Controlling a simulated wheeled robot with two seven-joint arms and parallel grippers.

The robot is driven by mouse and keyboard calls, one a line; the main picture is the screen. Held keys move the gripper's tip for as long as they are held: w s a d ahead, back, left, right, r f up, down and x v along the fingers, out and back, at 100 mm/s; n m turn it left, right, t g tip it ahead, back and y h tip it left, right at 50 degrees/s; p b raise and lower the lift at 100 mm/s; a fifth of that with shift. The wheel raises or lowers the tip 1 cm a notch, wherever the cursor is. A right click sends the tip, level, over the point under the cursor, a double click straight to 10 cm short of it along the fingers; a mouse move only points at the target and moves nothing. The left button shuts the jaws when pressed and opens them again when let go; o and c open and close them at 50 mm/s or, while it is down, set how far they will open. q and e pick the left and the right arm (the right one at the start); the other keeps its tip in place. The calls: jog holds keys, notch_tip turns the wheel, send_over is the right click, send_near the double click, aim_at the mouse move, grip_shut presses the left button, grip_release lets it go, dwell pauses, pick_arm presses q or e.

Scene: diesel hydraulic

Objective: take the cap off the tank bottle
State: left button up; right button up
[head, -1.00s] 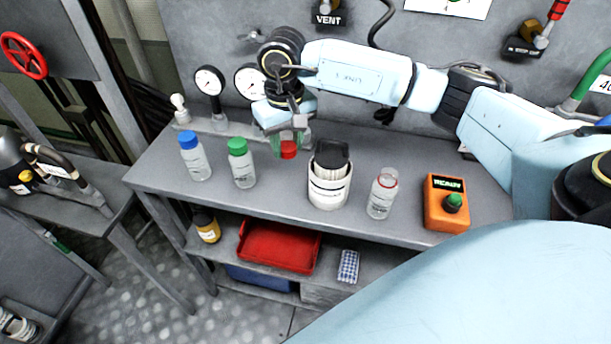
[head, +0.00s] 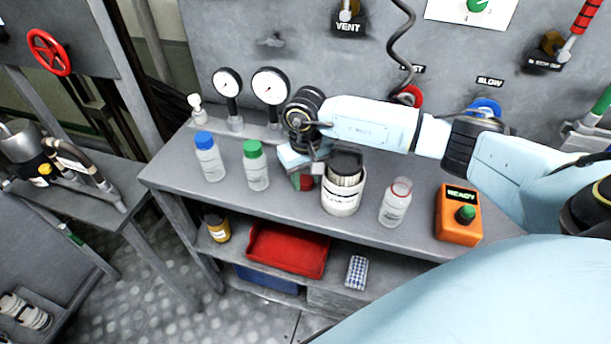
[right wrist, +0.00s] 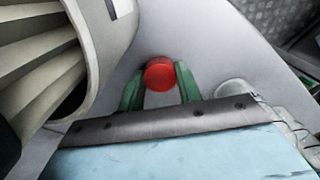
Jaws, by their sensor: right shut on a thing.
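A clear bottle (head: 396,206) with a red ring at its neck stands upright and uncapped on the bench, right of centre. Its label is too small to read. My right gripper (head: 304,181) is low over the bench, left of that bottle and apart from it. Its green fingers are shut on a red cap (right wrist: 160,75), which shows between the fingertips in the right wrist view. In the head view the cap is mostly hidden; I cannot tell whether it touches the bench. A blue-capped bottle (head: 209,160) and a green-capped bottle (head: 256,168) stand further left. My left gripper is out of view.
A white canister (head: 341,200) with a ribbed top stands close beside the right gripper. An orange box (head: 458,222) reading READY is at the right. Two gauges (head: 270,86) stand behind. A red tray (head: 287,250) lies on the shelf below. The front bench strip is clear.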

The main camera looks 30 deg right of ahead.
jog(key=shift+f, duration=0.15)
jog(key=o, duration=1.1)
